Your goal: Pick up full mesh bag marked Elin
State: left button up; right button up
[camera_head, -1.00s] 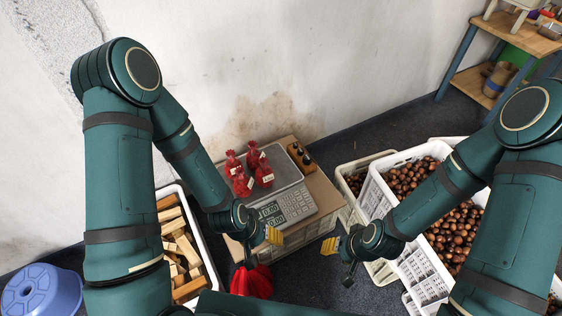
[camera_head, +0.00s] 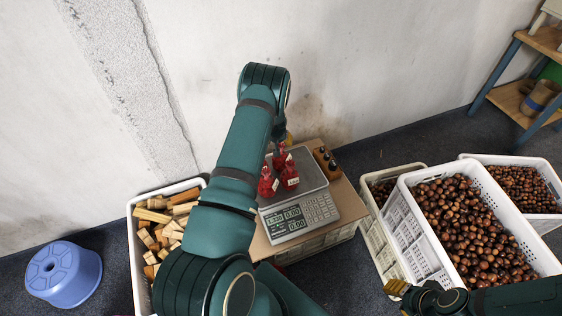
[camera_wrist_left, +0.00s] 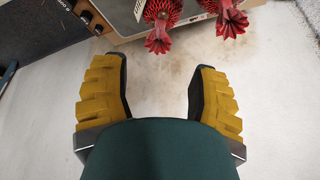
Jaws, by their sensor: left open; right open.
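Red mesh bags stand close together on the scale (camera_head: 319,208): a back one (camera_head: 280,156), a front-left one (camera_head: 267,184) and a right one (camera_head: 290,177). Their white tags are too small to read, so I cannot tell which is marked Elin. My left gripper, largely hidden behind its own arm in the head view, is open and empty in the left wrist view (camera_wrist_left: 160,70). Two red bag tops (camera_wrist_left: 160,38) (camera_wrist_left: 231,22) show beyond its fingertips, apart from them. My right gripper (camera_head: 398,288) is at the lower right, open, away from the bags.
The scale sits on a cardboard-topped crate (camera_head: 349,203) against the wall, with a dark-knobbed wooden block (camera_head: 328,162) beside it. A crate of wood pieces (camera_head: 140,262) stands left, chestnut crates (camera_head: 405,240) right. A blue stool (camera_head: 64,273) is far left.

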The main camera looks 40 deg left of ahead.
aim_at(281, 150)
pick_arm(q)
jog(key=b+x, duration=0.2)
jog(key=x, duration=0.6)
jog(key=shift+b+x, duration=1.2)
jog(key=shift+x, duration=1.4)
jog(key=shift+w, duration=0.1)
jog(key=shift+c, duration=0.4)
jog(key=shift+r, duration=0.1)
grip_shut()
